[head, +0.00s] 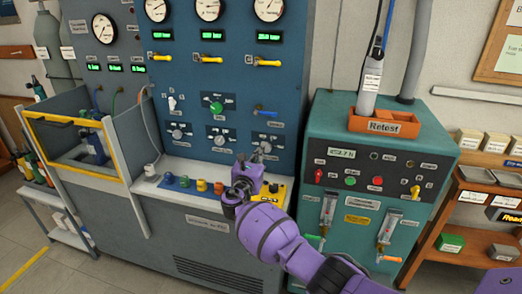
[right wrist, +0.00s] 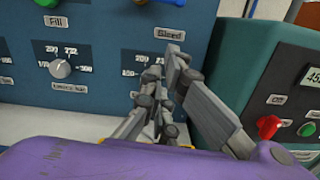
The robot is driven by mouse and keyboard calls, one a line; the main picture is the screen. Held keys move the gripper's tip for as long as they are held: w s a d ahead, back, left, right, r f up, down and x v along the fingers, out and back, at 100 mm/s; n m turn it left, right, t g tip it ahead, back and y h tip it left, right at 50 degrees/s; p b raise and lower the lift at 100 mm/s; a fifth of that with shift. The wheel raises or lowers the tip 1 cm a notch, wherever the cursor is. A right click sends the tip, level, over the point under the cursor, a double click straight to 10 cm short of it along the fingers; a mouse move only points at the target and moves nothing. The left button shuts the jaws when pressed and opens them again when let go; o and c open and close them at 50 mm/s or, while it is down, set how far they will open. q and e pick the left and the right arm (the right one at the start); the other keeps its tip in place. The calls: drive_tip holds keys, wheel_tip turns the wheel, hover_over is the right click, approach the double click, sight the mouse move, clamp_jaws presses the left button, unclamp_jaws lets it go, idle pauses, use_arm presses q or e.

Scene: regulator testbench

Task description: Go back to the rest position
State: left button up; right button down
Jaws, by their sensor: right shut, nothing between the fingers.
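My right arm (head: 275,230), purple with dark joints, reaches in from the bottom right of the head view. My right gripper (head: 252,158) is shut and empty in front of the lower part of the blue gauge panel (head: 232,82). In the right wrist view its grey fingers (right wrist: 163,68) stand in front of the panel, just below the "Bleed" label (right wrist: 169,34), and hide part of the dial scale there. I cannot tell whether the fingertips touch the panel. My left gripper is not in view.
A teal test unit (head: 350,142) with a red knob (head: 319,175) stands close to the right of the gripper. A bench ledge with coloured knobs (head: 201,185) lies below. A bin with a yellow frame (head: 75,122) is at left, a wooden shelf (head: 470,210) at right.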

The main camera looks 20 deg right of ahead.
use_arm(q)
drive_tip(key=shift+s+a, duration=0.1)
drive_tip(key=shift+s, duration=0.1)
use_arm(e)
drive_tip(key=shift+d, duration=0.1)
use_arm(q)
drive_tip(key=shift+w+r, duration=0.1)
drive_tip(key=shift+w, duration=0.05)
